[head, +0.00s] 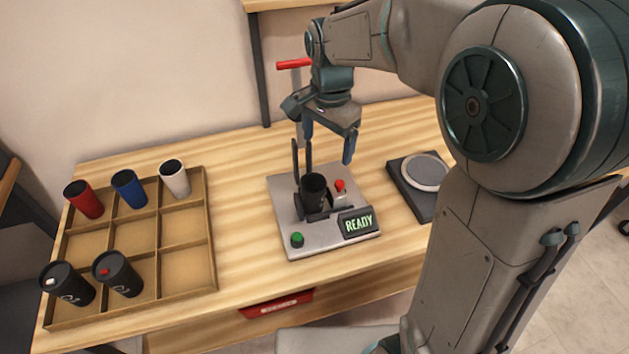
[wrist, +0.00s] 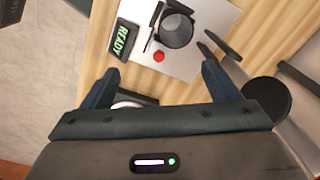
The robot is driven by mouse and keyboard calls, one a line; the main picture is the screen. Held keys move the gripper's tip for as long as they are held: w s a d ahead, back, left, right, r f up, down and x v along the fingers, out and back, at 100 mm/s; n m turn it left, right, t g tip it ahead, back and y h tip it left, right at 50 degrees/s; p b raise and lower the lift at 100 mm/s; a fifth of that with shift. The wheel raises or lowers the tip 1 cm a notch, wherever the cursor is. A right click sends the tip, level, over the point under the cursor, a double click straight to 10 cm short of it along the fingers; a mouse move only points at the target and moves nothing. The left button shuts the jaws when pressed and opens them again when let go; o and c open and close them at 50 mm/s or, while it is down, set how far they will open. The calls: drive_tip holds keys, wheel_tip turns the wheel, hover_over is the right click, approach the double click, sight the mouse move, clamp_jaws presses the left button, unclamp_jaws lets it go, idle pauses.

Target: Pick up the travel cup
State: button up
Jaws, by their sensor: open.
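A dark, open-topped travel cup (head: 314,190) stands in the holder of a grey laser marker (head: 285,225). In the wrist view the cup (wrist: 176,31) shows near the top, beyond my fingertips. My gripper (head: 328,148) is open and empty, above and behind the cup, slightly to its right. In the wrist view the two blue fingers of my gripper (wrist: 162,70) are spread wide, with no cup between them. The lower part of the cup is hidden by the holder.
The marker has a READY display (head: 358,224), a red button (head: 340,186), a green button (head: 297,240) and a thin upright post beside the cup. A wooden tray (head: 211,240) at left holds several cups. A round-topped dark device (head: 425,172) stands at right.

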drive_tip(key=w+a+f+m, duration=0.1)
drive_tip(key=w+a, duration=0.1)
approach(313, 183)
drive_tip(key=f, duration=0.2)
drive_tip(key=s+f, duration=0.1)
drive_tip(key=f, duration=0.1)
drive_tip(key=s+f+p, duration=0.1)
drive_tip(key=f, duration=0.1)
drive_tip(key=shift+s+a+f, duration=0.1)
drive_tip(key=shift+s+f, duration=0.05)
drive_tip(key=shift+f, duration=0.25)
drive_tip(key=c, duration=0.7)
